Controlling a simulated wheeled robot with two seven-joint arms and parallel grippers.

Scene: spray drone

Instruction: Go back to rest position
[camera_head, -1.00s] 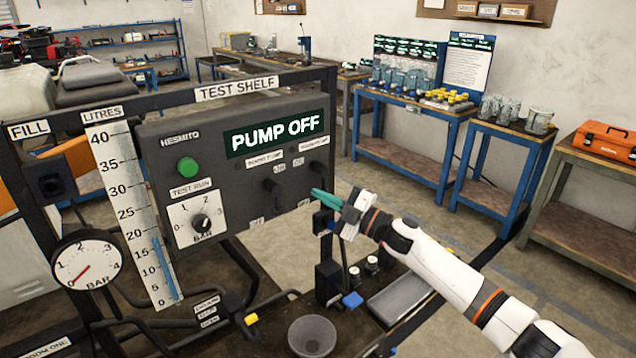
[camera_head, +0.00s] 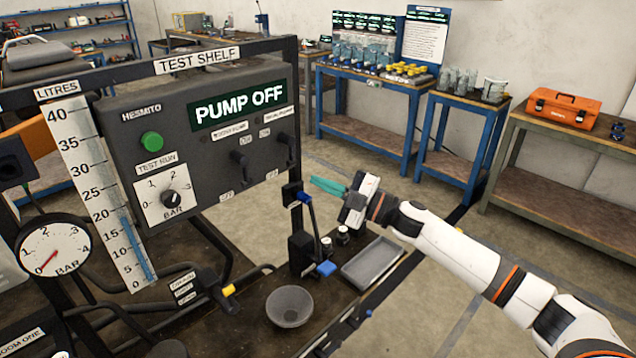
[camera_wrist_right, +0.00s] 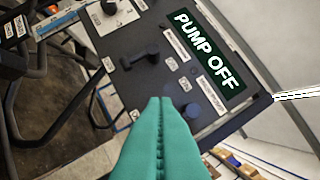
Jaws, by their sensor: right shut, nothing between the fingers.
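My right gripper (camera_head: 328,187) is shut and empty, its teal fingers pressed together. It is in the air to the right of the control panel (camera_head: 125,108), apart from it. In the right wrist view the shut fingers (camera_wrist_right: 159,105) point toward the panel, which carries a PUMP OFF display (camera_wrist_right: 208,50) and black switches. In the head view the PUMP OFF display (camera_head: 238,104) and the green button (camera_head: 151,142) show on the panel's face. My left gripper is not in view.
Pressure gauge (camera_head: 52,250) stands at left. Blue tables and an orange toolbox (camera_head: 563,108) stand behind. Open floor lies between.

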